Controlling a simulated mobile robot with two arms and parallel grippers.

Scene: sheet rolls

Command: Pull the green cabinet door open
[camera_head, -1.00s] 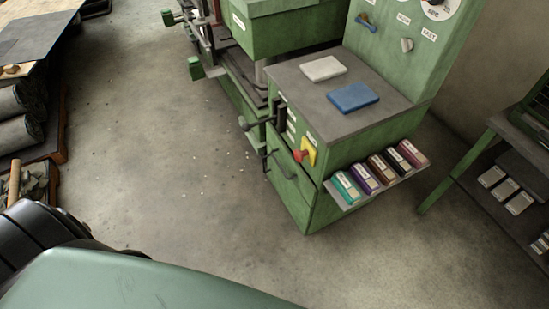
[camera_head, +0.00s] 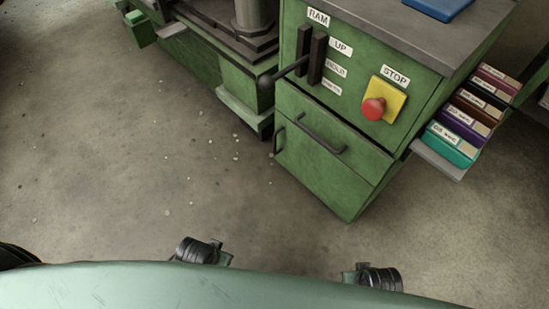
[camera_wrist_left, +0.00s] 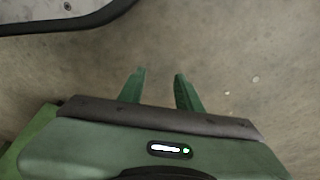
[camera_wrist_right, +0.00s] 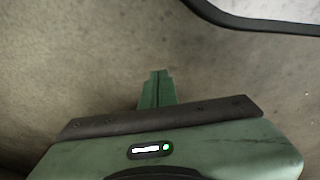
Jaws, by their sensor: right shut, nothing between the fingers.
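The green cabinet (camera_head: 360,60) stands at the upper right of the head view. Its lower front is a green door panel (camera_head: 325,165), which looks shut, with a black bar handle (camera_head: 321,136). A second, upright black handle (camera_head: 279,140) shows at the left edge of the front. My left gripper (camera_wrist_left: 158,72) is open and empty above bare floor in the left wrist view. My right gripper (camera_wrist_right: 159,72) is shut and empty, also above floor. Neither touches the cabinet. In the head view only parts of my arms show at the bottom; the fingertips are hidden.
A black lever (camera_head: 285,72) and a red stop button (camera_head: 374,108) stick out above the door. A small shelf (camera_head: 438,160) with several coloured boxes juts from the cabinet's right side. A green machine base (camera_head: 205,70) stands left. The concrete floor (camera_head: 120,170) in front is clear.

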